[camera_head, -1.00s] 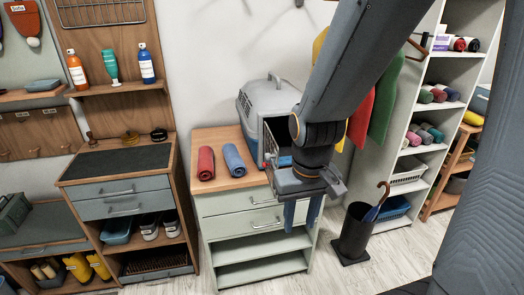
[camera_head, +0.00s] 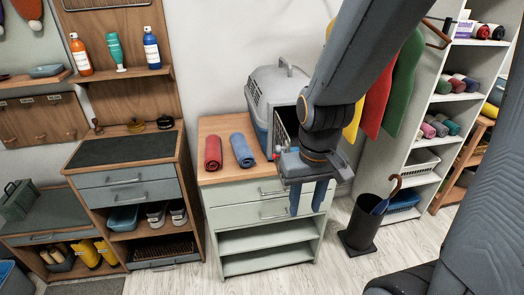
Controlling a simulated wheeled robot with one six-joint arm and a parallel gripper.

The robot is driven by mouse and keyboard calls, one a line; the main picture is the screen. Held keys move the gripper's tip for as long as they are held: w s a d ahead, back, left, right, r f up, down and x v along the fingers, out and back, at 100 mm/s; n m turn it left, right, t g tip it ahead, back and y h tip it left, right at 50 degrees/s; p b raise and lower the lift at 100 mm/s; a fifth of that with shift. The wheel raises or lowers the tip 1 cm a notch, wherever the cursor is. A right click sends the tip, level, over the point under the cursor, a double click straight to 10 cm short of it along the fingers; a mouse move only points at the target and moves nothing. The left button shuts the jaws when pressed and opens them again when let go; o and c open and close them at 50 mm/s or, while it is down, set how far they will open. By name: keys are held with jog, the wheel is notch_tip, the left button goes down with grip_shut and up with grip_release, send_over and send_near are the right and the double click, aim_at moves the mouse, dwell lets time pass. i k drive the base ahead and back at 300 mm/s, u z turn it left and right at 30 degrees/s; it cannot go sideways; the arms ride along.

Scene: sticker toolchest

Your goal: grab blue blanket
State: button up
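A rolled blue blanket (camera_head: 242,150) lies on the wooden top of the pale green drawer cabinet (camera_head: 265,214), beside a rolled red blanket (camera_head: 213,153) on its left. My gripper (camera_head: 308,199) hangs in front of the cabinet's drawers, to the right of the blue blanket and lower in the picture. Its two fingers point down and stand apart, with nothing seen between them. It is clear of the blue blanket. My arm hides part of the pet carrier and the cabinet's right side.
A grey pet carrier (camera_head: 270,92) stands on the cabinet top behind my arm. A black umbrella bin (camera_head: 361,229) stands on the floor at the right. A tall shelf (camera_head: 421,150) with more rolls is farther right. A workbench (camera_head: 127,148) stands at the left.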

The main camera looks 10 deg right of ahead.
aim_at(245, 156)
jog(key=k, duration=0.6)
jog(key=u, duration=0.6)
jog(key=i, duration=1.05)
jog(key=z, duration=0.05)
